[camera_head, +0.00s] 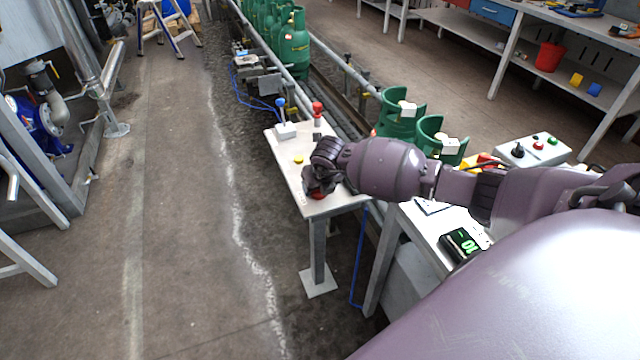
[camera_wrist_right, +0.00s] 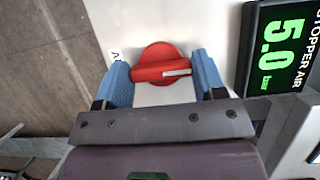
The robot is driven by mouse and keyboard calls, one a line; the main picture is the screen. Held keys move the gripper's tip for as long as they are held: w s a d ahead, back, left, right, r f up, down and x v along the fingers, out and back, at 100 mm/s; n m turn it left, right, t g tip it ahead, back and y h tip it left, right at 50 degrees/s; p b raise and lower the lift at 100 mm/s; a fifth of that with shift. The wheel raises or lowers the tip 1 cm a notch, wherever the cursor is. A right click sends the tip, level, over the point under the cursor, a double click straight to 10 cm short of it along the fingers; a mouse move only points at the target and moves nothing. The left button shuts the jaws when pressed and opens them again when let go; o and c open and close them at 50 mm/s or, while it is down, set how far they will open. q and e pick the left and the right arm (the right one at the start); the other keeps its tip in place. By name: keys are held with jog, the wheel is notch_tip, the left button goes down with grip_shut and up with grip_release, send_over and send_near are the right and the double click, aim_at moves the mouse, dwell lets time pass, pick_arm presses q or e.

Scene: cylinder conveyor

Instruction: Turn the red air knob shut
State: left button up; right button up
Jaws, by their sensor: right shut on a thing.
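The red air knob (camera_wrist_right: 160,65) is a round red dial with a raised bar across it and a white mark on the bar. In the wrist view the bar lies nearly level, with the mark toward the right. My right gripper (camera_wrist_right: 163,80) has its blue fingers on either side of the knob and is shut on it. In the head view my right gripper (camera_head: 322,180) is over the near end of a pale stand; a little of the red knob (camera_head: 318,196) shows under it. My left gripper is not in view.
A black display (camera_wrist_right: 280,50) marked STOPPER AIR reads 5.0 in green. Green cylinders (camera_head: 294,45) line the conveyor.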

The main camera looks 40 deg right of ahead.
dwell(0.3)
jog(key=o, duration=0.9)
jog(key=shift+r, duration=0.1)
jog(key=shift+s+r, duration=0.1)
jog(key=shift+r, duration=0.25)
jog(key=p+v, duration=0.1)
jog(key=v, duration=0.9)
jog(key=shift+p, duration=0.35)
